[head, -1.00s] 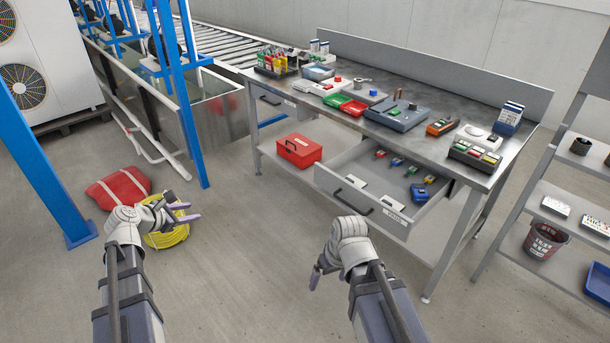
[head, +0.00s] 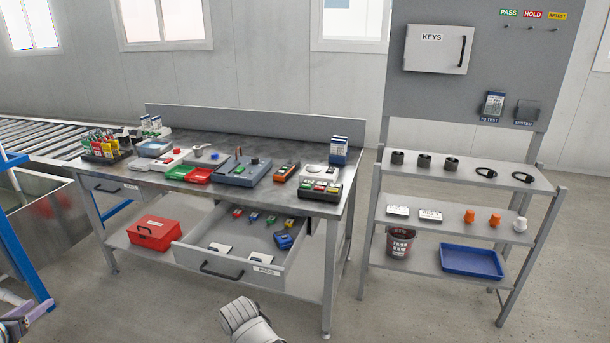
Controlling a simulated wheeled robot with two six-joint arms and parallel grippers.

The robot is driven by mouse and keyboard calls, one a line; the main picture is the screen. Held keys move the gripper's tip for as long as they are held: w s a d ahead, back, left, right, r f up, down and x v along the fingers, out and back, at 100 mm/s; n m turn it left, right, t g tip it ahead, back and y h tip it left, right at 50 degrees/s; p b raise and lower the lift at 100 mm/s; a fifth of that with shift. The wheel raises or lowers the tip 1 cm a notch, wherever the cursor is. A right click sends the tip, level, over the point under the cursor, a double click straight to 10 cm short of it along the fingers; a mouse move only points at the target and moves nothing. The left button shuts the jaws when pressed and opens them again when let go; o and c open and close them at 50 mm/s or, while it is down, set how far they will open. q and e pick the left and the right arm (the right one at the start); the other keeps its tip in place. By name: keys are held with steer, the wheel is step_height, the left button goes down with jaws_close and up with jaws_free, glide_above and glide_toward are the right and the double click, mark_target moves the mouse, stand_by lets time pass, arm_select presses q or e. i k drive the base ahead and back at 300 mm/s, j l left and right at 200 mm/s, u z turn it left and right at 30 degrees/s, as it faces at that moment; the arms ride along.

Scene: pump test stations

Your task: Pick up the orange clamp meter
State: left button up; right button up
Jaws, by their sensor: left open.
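The orange clamp meter (head: 286,172) appears to be the orange and dark handheld device lying on the grey workbench top (head: 330,212). It lies right of a blue-grey test unit (head: 243,171) and left of a white device with a round top. Nothing holds it. My left gripper (head: 14,326) is open at the lower left corner, partly cut off by the frame edge and far from the meter. My right arm's white wrist shows at the bottom middle, in front of the bench; its fingers are out of view.
An open drawer (head: 222,263) with small coloured items juts out under the bench. A red toolbox (head: 153,233) stands on the lower shelf. A shelf rack (head: 460,173) stands to the right. The floor in front of the bench is clear.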

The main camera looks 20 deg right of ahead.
mark_target(283, 173)
steer(key=z, duration=1.05)
steer(key=i+l, duration=0.15)
steer(key=i, duration=0.4)
steer(key=i+l, duration=0.1)
steer(key=i, duration=0.45)
steer(key=i+l, duration=0.15)
steer(key=i, duration=0.45)
